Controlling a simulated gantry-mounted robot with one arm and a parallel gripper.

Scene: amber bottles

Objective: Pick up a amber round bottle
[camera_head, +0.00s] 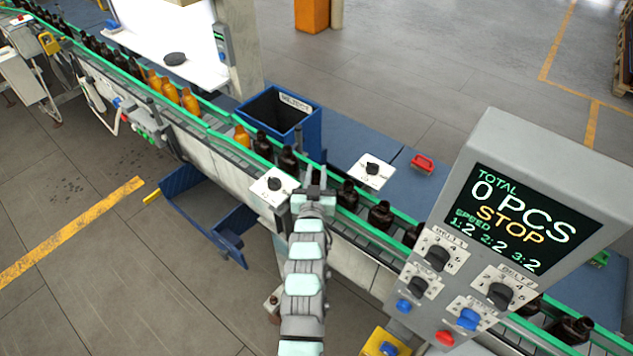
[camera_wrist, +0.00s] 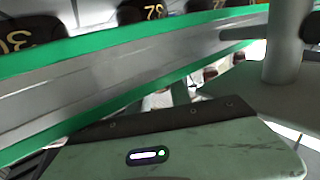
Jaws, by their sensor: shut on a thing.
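My gripper (camera_head: 316,192) is over the near edge of the conveyor in the head view, among the row of bottles. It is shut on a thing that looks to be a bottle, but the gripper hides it. Dark brown bottles (camera_head: 288,158) stand just to its left, and others (camera_head: 347,193) just to its right. Orange-amber bottles (camera_head: 190,101) stand further up the belt, with one more (camera_head: 241,136) closer. In the wrist view, dark bottles with yellow numbers (camera_wrist: 140,12) show beyond a green rail.
Green guide rails (camera_head: 225,140) border the conveyor. A blue bin (camera_head: 313,130) stands behind it. A control panel (camera_head: 530,225) reading STOP rises at the right front. White knob plates (camera_head: 273,187) flank the belt near my gripper.

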